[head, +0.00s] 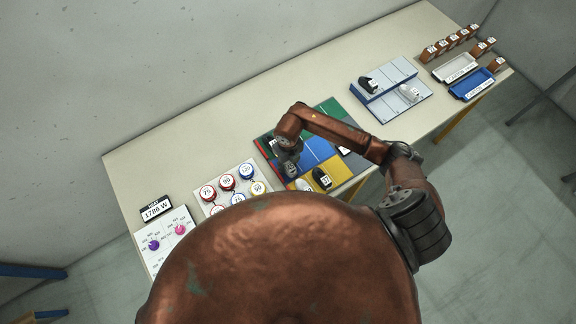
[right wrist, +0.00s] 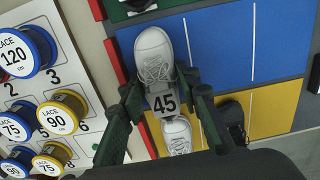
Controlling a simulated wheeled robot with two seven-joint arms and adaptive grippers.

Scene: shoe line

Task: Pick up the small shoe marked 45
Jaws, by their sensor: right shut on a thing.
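A small white shoe (right wrist: 153,52) with white laces has a grey tag marked 45 (right wrist: 165,102) at its heel end. My right gripper (right wrist: 162,96) is shut on this shoe, with a dark green finger on each side of its heel end. The shoe is over the blue part of a coloured mat (right wrist: 220,45); I cannot tell whether it touches the mat. In the head view my right gripper (head: 289,169) is over the mat's left part and largely hides the shoe. My left gripper is not in view.
Close by, a second white shoe (right wrist: 178,136) and a black shoe (right wrist: 231,117) stand on the yellow part. A board with lace spools (head: 228,182) lies left of the mat. A grey-blue stepped stand (head: 392,88) and trays (head: 472,84) are farther right, with bare table between.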

